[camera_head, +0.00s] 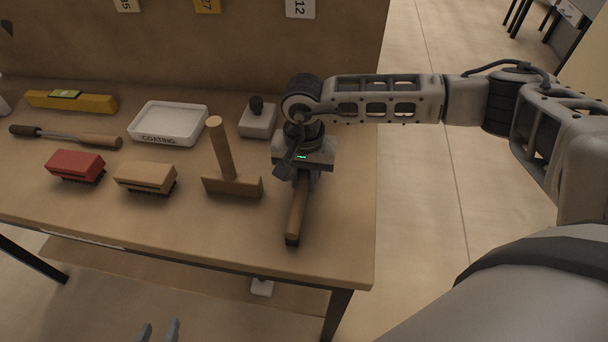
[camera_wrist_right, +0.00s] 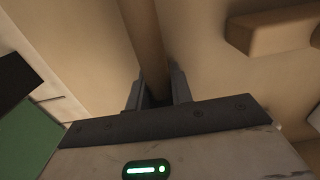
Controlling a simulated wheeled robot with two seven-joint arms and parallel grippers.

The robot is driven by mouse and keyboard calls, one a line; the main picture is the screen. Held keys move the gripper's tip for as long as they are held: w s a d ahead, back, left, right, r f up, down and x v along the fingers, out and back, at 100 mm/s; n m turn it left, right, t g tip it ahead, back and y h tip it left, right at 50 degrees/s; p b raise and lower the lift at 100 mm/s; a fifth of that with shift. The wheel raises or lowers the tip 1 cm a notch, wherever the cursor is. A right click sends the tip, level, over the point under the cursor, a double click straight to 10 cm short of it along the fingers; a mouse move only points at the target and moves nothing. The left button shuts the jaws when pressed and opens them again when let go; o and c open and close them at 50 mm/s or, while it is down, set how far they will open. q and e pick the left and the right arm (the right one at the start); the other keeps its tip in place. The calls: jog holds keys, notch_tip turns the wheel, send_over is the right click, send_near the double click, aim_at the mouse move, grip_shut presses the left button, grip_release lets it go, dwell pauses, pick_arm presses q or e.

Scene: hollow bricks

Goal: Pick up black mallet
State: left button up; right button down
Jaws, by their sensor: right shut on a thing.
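A wooden handle with a dark end cap (camera_head: 297,212) points toward the table's front edge. I take it for the black mallet's handle. My right gripper (camera_head: 301,178) is above the table's right part, shut on this handle. In the right wrist view the handle (camera_wrist_right: 142,35) runs down between the two fingers (camera_wrist_right: 158,90). The mallet's head cannot be made out clearly; gripper and wrist cover that area in the head view. My left gripper (camera_head: 158,332) shows only its fingertips at the bottom edge, apart and empty, in front of the table.
A wooden mallet (camera_head: 233,185) stands just left of my right gripper. Further left are a tan brush (camera_head: 146,176), a red brush (camera_head: 76,165), a white tray (camera_head: 168,124), a chisel-like tool (camera_head: 65,136) and a yellow level (camera_head: 72,101). A grey block with black knob (camera_head: 257,119) is behind.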

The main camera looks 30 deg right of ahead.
jog(key=shift+r, duration=0.15)
jog(key=shift+w+r+b, duration=0.1)
jog(key=shift+r+b, duration=0.2)
jog(key=shift+r, duration=0.25)
jog(key=s+a+r+b, duration=0.1)
jog(key=s+r+b, duration=0.1)
jog(key=s+r, duration=0.9)
jog(key=s, duration=0.3)
jog(key=shift+a+r+b, duration=0.3)
jog(key=shift+r+b, duration=0.05)
jog(key=c, duration=2.1)
grip_release()
